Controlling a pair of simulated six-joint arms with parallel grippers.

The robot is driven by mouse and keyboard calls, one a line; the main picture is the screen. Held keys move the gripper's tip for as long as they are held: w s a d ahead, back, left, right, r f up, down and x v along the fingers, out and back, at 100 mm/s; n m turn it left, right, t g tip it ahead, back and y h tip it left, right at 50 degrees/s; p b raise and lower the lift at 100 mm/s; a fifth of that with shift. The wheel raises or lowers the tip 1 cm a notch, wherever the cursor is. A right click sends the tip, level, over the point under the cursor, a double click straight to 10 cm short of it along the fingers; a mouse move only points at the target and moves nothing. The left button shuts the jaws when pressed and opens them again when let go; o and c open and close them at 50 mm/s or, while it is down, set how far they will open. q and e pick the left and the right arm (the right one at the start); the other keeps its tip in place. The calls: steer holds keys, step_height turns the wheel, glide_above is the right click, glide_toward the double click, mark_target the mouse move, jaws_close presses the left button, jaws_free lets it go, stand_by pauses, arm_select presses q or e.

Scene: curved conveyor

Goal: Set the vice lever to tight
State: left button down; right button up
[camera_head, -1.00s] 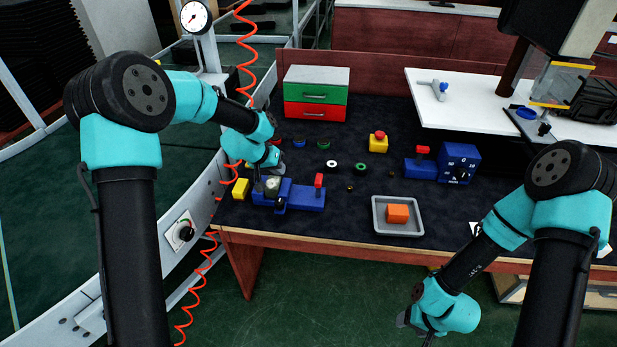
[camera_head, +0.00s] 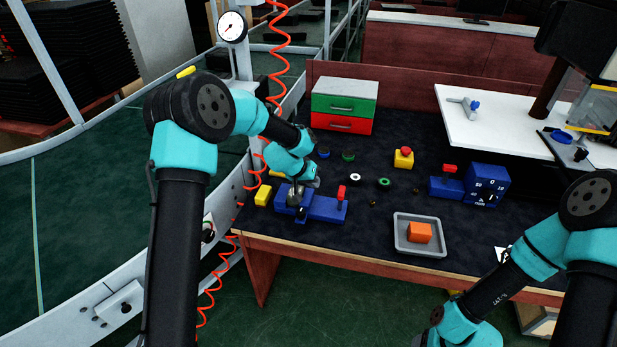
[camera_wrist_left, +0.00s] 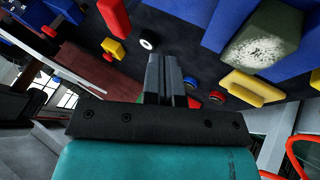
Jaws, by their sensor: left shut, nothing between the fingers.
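The blue vice (camera_head: 325,208) stands at the front left of the dark bench top, with an upright red lever (camera_head: 341,192) at its right end. The wrist view shows its blue body (camera_wrist_left: 222,22), a grey-green block with a speckled pale face (camera_wrist_left: 262,40), and a red part (camera_wrist_left: 113,18). My left gripper (camera_head: 295,196) is shut and empty, over the left part of the vice, left of the red lever. It hides the block in the head view. Its closed fingers also show in the wrist view (camera_wrist_left: 166,80). My right gripper is low at the bottom edge, its fingers not clear.
A yellow block (camera_head: 263,195) sits left of the vice. A grey tray (camera_head: 402,245) with an orange block (camera_head: 419,232) is to the right. A second blue unit with a red top (camera_head: 446,187), a blue dial box (camera_head: 487,185) and a drawer box (camera_head: 343,104) stand farther off.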

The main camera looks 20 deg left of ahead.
mark_target(341, 200)
arm_select(q)
steer(key=x, duration=0.4)
steer(key=shift+d+f, duration=0.2)
steer(key=shift+d+r, duration=0.15)
steer(key=shift+d, duration=1.05)
steer(key=shift+w+d, duration=0.1)
steer(key=shift+d, duration=0.5)
steer(key=shift+d, duration=0.2)
